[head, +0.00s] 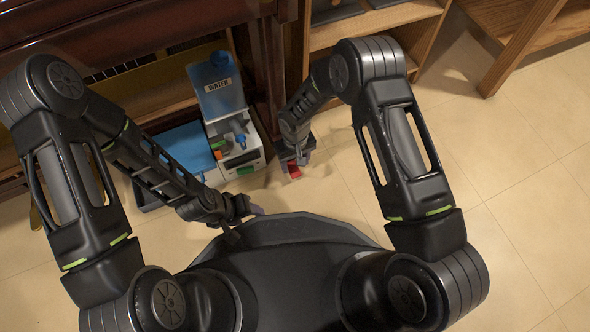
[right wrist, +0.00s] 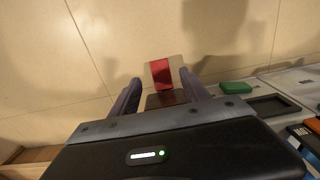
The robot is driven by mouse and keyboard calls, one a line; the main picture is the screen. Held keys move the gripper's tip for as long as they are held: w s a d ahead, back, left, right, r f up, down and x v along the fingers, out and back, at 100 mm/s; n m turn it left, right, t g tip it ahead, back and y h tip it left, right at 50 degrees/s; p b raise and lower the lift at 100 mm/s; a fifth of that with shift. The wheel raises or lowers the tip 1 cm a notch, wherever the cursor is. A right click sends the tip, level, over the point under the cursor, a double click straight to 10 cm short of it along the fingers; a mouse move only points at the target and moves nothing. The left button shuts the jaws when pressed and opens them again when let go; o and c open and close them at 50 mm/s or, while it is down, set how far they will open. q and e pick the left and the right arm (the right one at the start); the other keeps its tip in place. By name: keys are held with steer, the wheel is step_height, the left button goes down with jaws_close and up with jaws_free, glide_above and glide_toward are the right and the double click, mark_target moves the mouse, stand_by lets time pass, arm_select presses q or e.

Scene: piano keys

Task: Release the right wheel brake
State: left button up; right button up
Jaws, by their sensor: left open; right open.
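A red brake tab (head: 294,171) shows low by the floor at the right end of the piano (head: 130,35). It also shows in the right wrist view (right wrist: 161,73) on a dark base. My right gripper (head: 301,163) is open and points down at it. In the right wrist view the two fingers (right wrist: 160,79) stand apart, with the red tab seen between their tips. I cannot tell whether they touch it. The wheel itself is hidden. My left gripper (head: 254,210) is open and empty, above the floor in front of my base.
A white unit (head: 240,155) with a blue container marked WATER (head: 218,88) stands left of the right gripper. It has a green tab (head: 245,170), also in the right wrist view (right wrist: 236,87). A wooden shelf (head: 370,25) stands behind. The tiled floor (head: 520,180) at right is clear.

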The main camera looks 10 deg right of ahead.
mark_target(295, 172)
step_height(295, 172, down, 5)
steer(key=shift+r+b, duration=0.1)
steer(key=shift+b, duration=0.85)
steer(key=shift+c, duration=0.2)
jaws_close()
